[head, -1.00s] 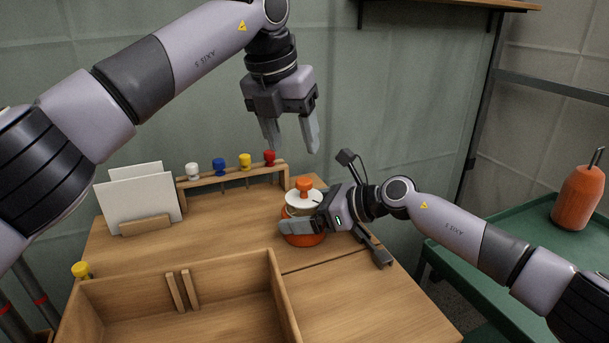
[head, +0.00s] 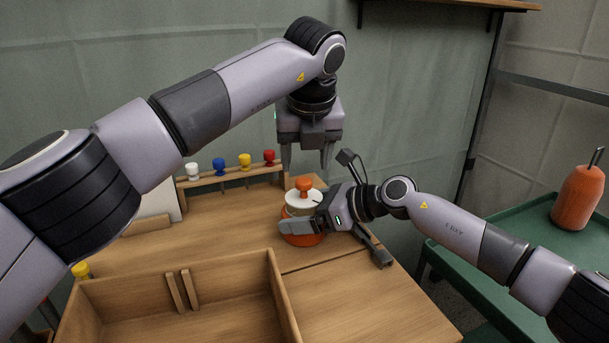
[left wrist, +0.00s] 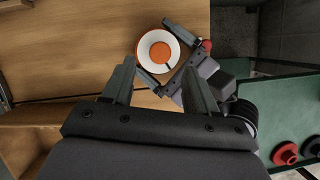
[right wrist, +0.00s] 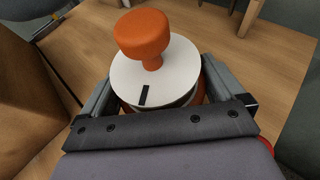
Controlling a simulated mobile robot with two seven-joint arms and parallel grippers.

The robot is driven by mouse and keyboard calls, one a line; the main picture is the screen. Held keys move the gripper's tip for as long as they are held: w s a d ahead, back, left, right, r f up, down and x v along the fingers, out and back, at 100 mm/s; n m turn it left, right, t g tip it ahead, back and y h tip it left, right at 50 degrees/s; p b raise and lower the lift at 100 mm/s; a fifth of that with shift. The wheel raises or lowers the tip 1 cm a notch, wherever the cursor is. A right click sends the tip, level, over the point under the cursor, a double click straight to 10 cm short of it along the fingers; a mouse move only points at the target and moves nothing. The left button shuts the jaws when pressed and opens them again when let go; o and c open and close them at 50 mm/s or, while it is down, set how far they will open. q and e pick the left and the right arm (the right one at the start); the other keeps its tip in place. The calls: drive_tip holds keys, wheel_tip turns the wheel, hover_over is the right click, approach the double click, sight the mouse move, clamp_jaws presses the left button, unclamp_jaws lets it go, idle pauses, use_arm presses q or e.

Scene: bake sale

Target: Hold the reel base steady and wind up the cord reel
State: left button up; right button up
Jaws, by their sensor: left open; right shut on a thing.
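The cord reel has an orange base (head: 304,240), a white top disc (head: 299,199) with a dark mark, and an orange knob (head: 304,185). It stands upright on the wooden table. My right gripper (head: 296,222) is shut on the reel low down, its fingers on either side under the disc; in the right wrist view the disc (right wrist: 178,84) and knob (right wrist: 143,36) show between them. My left gripper (head: 308,164) is open and empty, pointing down above the knob. The left wrist view shows the reel's knob (left wrist: 160,53) from above, beyond the open fingers.
A wooden rack (head: 230,178) with white, blue, yellow and red pegs stands at the back. A wooden box (head: 277,290) is at the front left. A green cart (head: 480,248) with an orange bottle (head: 579,197) stands at right. The table's front right is clear.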

sight(304, 181)
use_arm(q)
drive_tip(key=x, duration=0.5)
drive_tip(key=shift+f, duration=0.15)
